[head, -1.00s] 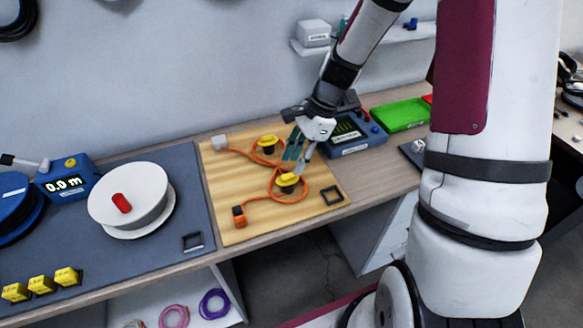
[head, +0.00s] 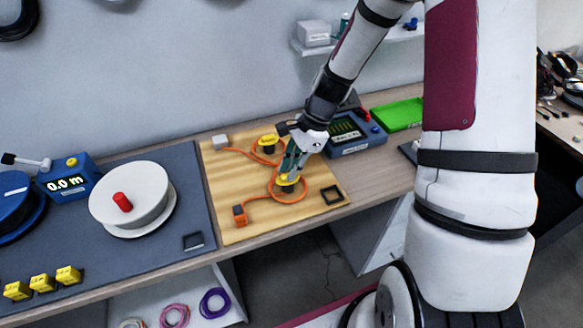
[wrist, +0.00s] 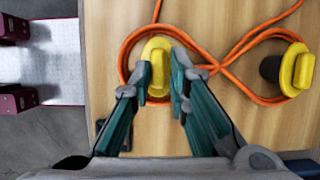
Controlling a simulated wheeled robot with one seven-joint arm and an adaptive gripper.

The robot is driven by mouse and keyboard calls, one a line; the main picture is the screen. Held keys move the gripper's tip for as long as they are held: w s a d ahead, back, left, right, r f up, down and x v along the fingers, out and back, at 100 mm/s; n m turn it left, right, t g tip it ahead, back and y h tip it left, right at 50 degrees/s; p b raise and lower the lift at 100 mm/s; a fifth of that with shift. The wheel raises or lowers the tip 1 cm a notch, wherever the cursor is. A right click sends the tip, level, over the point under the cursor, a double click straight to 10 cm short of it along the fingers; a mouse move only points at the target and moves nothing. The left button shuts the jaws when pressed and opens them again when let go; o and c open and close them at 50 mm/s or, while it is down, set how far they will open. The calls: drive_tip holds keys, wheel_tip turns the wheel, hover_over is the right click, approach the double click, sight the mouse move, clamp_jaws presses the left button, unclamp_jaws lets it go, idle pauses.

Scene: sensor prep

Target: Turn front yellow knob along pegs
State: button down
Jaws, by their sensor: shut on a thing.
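The front yellow knob (head: 287,179) stands on the wooden board (head: 228,198), inside a loop of orange cable (head: 259,197). In the wrist view the front yellow knob (wrist: 156,50) lies between the green fingers of my gripper (wrist: 160,82), which is shut on it from both sides. In the head view my gripper (head: 288,172) reaches down to it and partly hides it. The rear yellow knob (head: 268,140) stands apart, also ringed by the cable; in the wrist view this second knob (wrist: 297,70) is at the right.
An orange connector (head: 240,215) lies at the board's left front, and a black square frame (head: 332,195) at its right. A white reel (head: 130,195) with a red handle sits on the grey mat to the left. A blue meter (head: 352,134) stands behind right.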

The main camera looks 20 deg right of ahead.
drive_tip(key=shift+s+f+n, duration=0.1)
drive_tip(key=shift+s+n, duration=0.1)
drive_tip(key=shift+n, duration=0.3)
drive_tip(key=n+g, duration=0.1)
drive_tip(key=n, duration=0.1)
drive_tip(key=n+g+b, duration=0.1)
drive_tip(key=shift+w+a+f+n, duration=0.1)
drive_tip(key=shift+w+n, duration=0.1)
drive_tip(key=shift+n, duration=0.2)
drive_tip(key=n, duration=0.2)
drive_tip(key=n+g+h+b, duration=0.1)
drive_tip(key=n, duration=0.1)
drive_tip(key=shift+w+a+n, duration=0.15)
drive_tip(key=shift+n, duration=0.15)
drive_tip(key=n+h, duration=0.1)
drive_tip(key=n, duration=0.1)
drive_tip(key=n+g+b, duration=0.1)
drive_tip(key=n, duration=0.1)
drive_tip(key=shift+w+a+n+h, duration=0.1)
drive_tip(key=shift+a+n+h, duration=0.05)
drive_tip(key=shift+n+h, duration=0.2)
drive_tip(key=shift+a+n+g+h, duration=0.15)
drive_tip(key=shift+n+h, duration=0.3)
drive_tip(key=shift+n, duration=0.55)
drive_tip(key=shift+n+g+h, duration=0.15)
drive_tip(key=shift+n+h, duration=0.25)
drive_tip(key=shift+n, duration=0.55)
drive_tip(key=c, duration=1.6)
unclamp_jaws()
